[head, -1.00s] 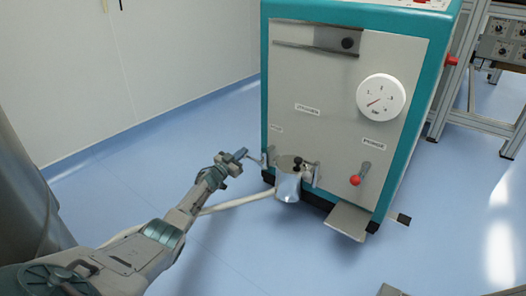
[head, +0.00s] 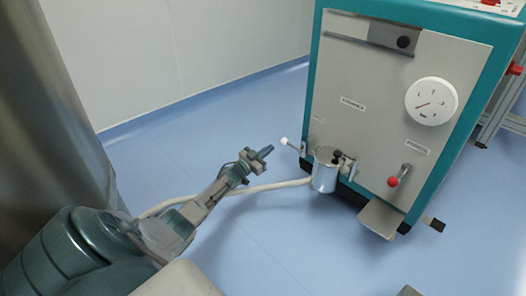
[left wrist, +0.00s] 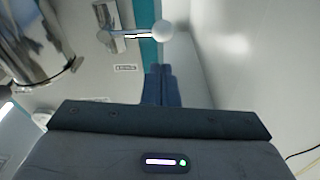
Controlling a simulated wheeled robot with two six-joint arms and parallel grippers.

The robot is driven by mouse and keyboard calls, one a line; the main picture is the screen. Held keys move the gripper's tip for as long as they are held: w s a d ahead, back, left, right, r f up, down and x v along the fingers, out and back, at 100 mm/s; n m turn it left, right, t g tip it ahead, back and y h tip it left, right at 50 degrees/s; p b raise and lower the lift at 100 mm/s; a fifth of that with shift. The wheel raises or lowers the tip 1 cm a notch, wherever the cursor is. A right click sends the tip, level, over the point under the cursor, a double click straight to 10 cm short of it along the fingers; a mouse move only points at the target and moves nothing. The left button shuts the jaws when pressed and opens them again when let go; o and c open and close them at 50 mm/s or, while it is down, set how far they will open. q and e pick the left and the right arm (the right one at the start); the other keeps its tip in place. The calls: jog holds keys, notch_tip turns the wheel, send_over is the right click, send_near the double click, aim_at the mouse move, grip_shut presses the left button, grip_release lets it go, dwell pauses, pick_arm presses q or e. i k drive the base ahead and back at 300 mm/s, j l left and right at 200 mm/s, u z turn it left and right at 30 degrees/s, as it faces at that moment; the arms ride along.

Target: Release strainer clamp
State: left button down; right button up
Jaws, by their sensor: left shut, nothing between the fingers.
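The strainer (head: 325,172) is a shiny metal canister low on the front of the teal and grey machine. A clamp lever (head: 293,146) with a white ball knob sticks out to the left of it. In the left wrist view the knob (left wrist: 163,31) and its rod show just beyond the fingertips, with part of the canister (left wrist: 32,45) at upper left. My left gripper (head: 265,152) is shut and empty, left of the knob and apart from it in the head view. Its closed blue fingers (left wrist: 159,85) point toward the knob. My right gripper is not in view.
The machine (head: 370,110) carries a round gauge (head: 431,101) and a red-knobbed lever (head: 393,181). A pale hose (head: 265,188) runs from the strainer behind my left arm. A small tray (head: 381,217) juts out at the bottom. The blue floor in front is mostly clear.

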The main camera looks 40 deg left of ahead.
aim_at(344, 170)
jog(key=l, duration=1.25)
jog(key=k, duration=0.05)
